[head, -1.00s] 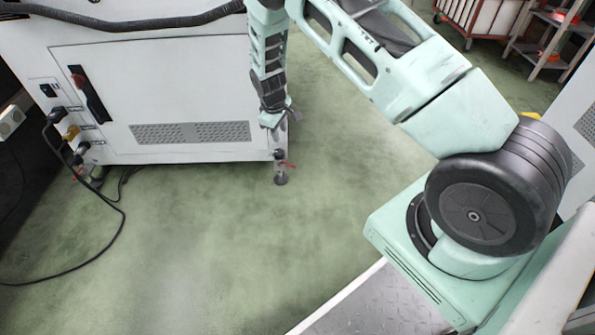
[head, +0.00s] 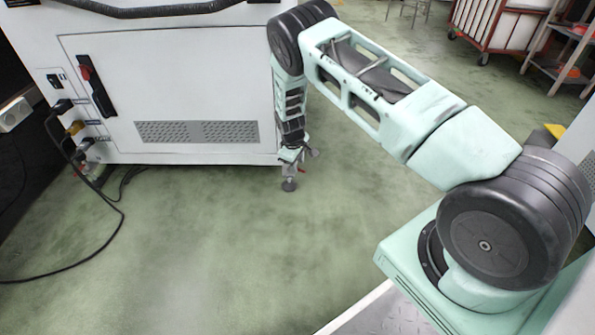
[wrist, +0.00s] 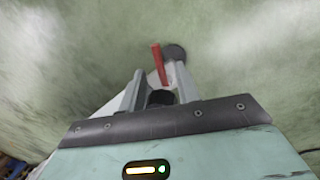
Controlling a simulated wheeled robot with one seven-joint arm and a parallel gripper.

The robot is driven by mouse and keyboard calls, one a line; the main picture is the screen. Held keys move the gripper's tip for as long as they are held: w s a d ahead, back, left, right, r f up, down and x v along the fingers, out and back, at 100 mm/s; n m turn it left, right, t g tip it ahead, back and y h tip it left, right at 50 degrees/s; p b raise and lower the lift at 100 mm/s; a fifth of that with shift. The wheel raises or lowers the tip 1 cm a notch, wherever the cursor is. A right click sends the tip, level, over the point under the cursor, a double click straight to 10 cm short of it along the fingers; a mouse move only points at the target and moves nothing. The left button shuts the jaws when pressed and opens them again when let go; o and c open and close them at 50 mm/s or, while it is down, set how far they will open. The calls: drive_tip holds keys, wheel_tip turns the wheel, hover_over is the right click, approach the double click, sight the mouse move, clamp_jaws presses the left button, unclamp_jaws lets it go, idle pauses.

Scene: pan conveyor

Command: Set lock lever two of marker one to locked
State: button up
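The marker is a white machine cabinet (head: 180,85) at the left and middle of the head view. A small red lever (head: 302,170) sits at the foot (head: 289,185) under its near right corner. In the wrist view the red lever (wrist: 158,62) stands out beside the dark round foot (wrist: 175,52), just beyond or between my fingertips. My gripper (wrist: 156,76) is open, its two grey fingers apart; contact with the lever cannot be told. In the head view my gripper (head: 292,155) hangs just above the foot, partly hiding the fitting there.
Plugs and cables (head: 75,130) are on the cabinet's left side, with a black cable lying on the floor. Green floor (head: 200,240) is clear in front. A red-framed cart (head: 500,25) and a shelf rack (head: 565,50) stand at the back right.

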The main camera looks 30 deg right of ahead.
drive_tip(key=shift+d+f, duration=0.15)
drive_tip(key=shift+f, duration=0.65)
clamp_jaws()
